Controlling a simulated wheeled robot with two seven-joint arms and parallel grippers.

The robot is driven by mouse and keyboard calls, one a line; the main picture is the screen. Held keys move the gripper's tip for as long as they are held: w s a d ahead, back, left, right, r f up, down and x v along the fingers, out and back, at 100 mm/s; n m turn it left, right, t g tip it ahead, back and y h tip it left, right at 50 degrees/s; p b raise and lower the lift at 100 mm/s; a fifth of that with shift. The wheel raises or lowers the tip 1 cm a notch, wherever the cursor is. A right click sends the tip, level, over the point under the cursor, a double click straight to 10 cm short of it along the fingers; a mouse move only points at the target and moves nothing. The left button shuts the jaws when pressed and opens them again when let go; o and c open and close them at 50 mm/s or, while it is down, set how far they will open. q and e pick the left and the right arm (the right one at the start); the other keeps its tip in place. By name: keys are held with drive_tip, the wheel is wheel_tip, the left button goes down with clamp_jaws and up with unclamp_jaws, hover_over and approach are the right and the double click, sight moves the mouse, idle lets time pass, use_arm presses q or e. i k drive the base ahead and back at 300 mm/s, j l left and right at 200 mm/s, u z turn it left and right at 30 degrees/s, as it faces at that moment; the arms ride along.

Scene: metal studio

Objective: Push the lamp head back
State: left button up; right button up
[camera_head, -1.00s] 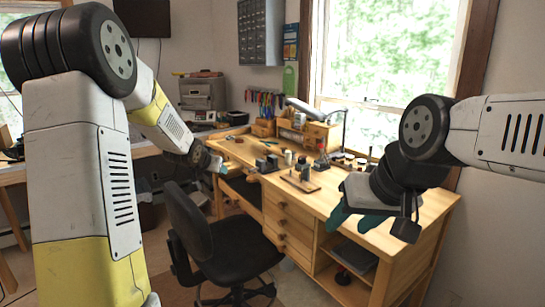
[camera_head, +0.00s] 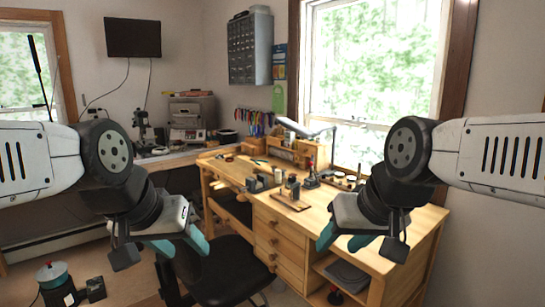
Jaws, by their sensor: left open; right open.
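The desk lamp stands at the back of the wooden workbench, with its long pale lamp head (camera_head: 296,127) reaching left from a thin dark upright near the window. My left gripper (camera_head: 182,245) is open and empty, with teal fingertips, in front of the black chair and well away from the lamp. My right gripper (camera_head: 342,238) is open and empty over the front right part of the bench, nearer to me than the lamp. Neither gripper touches the lamp.
The wooden workbench (camera_head: 283,227) holds small tools and blocks. A black chair (camera_head: 226,268) stands before it. A side counter with a microscope (camera_head: 145,128) is at the left. A red and teal device (camera_head: 53,275) is at the lower left. A window (camera_head: 375,80) is behind the bench.

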sight(305, 133)
drive_tip(key=i+j+z, duration=0.25)
drive_tip(key=i, duration=0.3)
drive_tip(key=i+j+z, duration=0.2)
drive_tip(key=i, duration=0.3)
drive_tip(key=i+j+z, duration=0.25)
drive_tip(key=i, duration=0.25)
drive_tip(key=j, duration=0.1)
